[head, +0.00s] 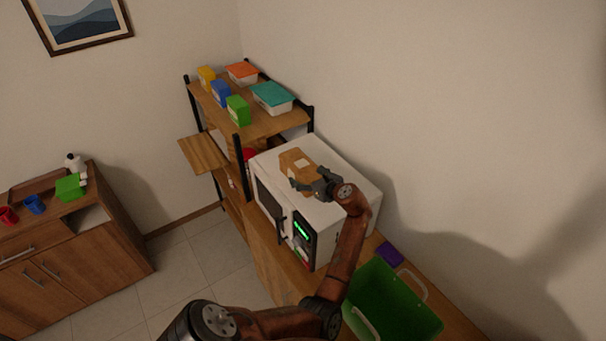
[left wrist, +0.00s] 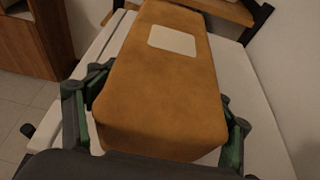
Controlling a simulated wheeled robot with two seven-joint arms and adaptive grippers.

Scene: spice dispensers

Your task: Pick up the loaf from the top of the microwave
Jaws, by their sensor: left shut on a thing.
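The loaf (head: 296,162) is a brown-orange block with a pale label on top. It is at the top of the white microwave (head: 330,153), toward its far left part. My left gripper (head: 312,186) is at the loaf's near end and shut on it. In the left wrist view the loaf (left wrist: 165,85) fills the middle, with a green-padded finger on each side of its near end. I cannot tell whether the loaf touches the microwave top or is slightly above it. My right gripper is not in view.
A shelf (head: 262,128) with colored boxes and lidded containers stands behind the microwave. A green bin (head: 398,306) and a purple item (head: 390,253) are to the near right. The wall is close on the right. A wooden cabinet (head: 75,245) with mugs stands at left.

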